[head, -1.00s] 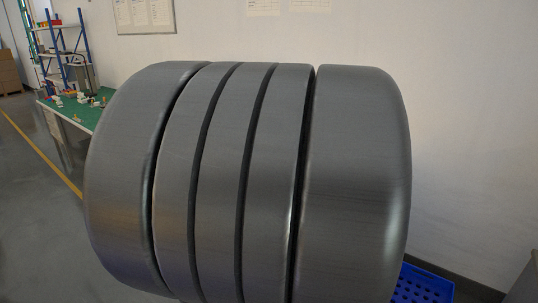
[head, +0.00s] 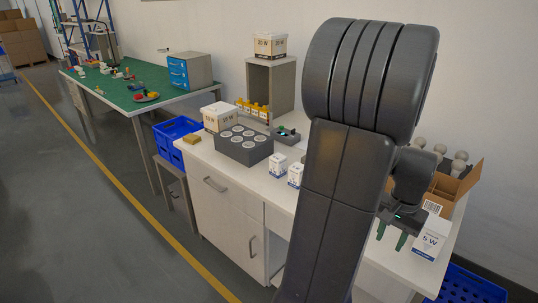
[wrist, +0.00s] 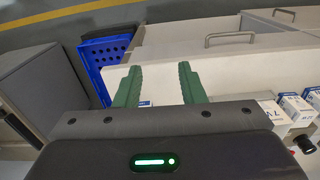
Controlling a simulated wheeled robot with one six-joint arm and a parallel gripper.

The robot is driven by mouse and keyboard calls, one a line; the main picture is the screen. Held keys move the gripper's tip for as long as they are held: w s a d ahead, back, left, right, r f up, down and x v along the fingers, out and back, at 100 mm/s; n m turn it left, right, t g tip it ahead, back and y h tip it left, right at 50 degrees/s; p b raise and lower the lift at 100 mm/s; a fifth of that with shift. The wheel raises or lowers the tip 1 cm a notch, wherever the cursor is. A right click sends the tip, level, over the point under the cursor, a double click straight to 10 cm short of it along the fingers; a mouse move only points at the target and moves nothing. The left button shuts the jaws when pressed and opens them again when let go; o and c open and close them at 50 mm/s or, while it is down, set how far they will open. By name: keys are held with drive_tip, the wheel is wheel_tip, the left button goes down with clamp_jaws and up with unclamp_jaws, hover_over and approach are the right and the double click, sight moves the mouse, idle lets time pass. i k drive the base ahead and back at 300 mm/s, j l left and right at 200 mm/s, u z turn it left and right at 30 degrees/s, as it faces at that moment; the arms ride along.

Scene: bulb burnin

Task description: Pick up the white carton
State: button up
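Several white cartons are in view. A white carton marked 5 W (head: 431,238) stands at the right end of the white bench, just right of my gripper (head: 391,232). Two small white and blue cartons (head: 277,165) (head: 296,175) stand near the bench's middle. A larger white carton (head: 220,117) sits at the bench's left end, and one marked 20 W (head: 270,44) sits on a grey shelf box. My gripper's green fingers are spread and empty; they also show in the wrist view (wrist: 158,85). Small white and blue cartons (wrist: 295,106) lie to their right there.
A grey block with round white tops (head: 243,145) is on the bench. An open brown box holding bulbs (head: 450,188) stands behind my gripper. Blue crates are at the left (head: 177,135) and on the floor at right (head: 470,287). A green table (head: 130,95) is further left.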

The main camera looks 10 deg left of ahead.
sight(277, 161)
drive_tip(key=i+j, duration=0.85)
drive_tip(key=i+j+z, duration=0.1)
drive_tip(key=i+j, duration=0.75)
drive_tip(key=j, duration=0.1)
